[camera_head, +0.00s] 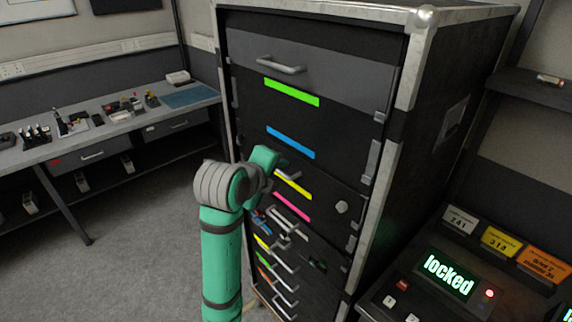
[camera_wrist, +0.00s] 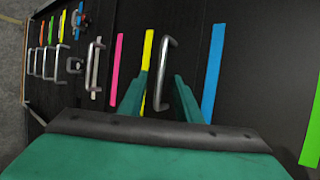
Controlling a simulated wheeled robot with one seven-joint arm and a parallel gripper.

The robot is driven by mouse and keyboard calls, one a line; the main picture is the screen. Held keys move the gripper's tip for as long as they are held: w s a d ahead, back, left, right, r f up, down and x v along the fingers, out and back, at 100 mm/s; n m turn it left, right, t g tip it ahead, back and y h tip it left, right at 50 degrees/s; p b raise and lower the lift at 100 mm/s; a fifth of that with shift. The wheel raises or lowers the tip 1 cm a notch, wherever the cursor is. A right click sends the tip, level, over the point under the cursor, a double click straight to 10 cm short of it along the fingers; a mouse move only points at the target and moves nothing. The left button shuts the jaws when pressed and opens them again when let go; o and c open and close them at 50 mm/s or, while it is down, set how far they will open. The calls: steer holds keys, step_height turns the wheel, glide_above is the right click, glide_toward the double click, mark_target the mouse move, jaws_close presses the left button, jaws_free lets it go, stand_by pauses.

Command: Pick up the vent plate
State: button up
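I cannot pick out a vent plate in either view. My gripper (camera_wrist: 160,76) is open at the front of a tall black cabinet (camera_head: 335,115). In the wrist view its two green fingers stand on either side of a metal bar handle (camera_wrist: 168,52), beside the yellow strip (camera_wrist: 148,50). I cannot tell whether the fingers touch the handle. In the head view my green and grey arm hides most of the gripper and this handle. The drawer at this handle looks closed.
The cabinet front also has a green strip (camera_head: 291,92), a blue strip (camera_head: 290,142), a pink strip (camera_head: 292,207) and several lower handles. A workbench (camera_head: 100,128) with small items stands left. A console reading "locked" (camera_head: 447,275) is at right. Grey floor (camera_head: 140,240) is clear.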

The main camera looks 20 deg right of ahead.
steer(key=shift+a, duration=0.15)
jaws_close()
steer(key=shift+s+a+r, duration=0.2)
steer(key=shift+a+r, duration=0.05)
steer(key=shift+r, duration=0.2)
steer(key=v, duration=1.5)
steer(key=shift+s, duration=0.25)
steer(key=shift+r, duration=0.6)
steer(key=shift+a, duration=0.1)
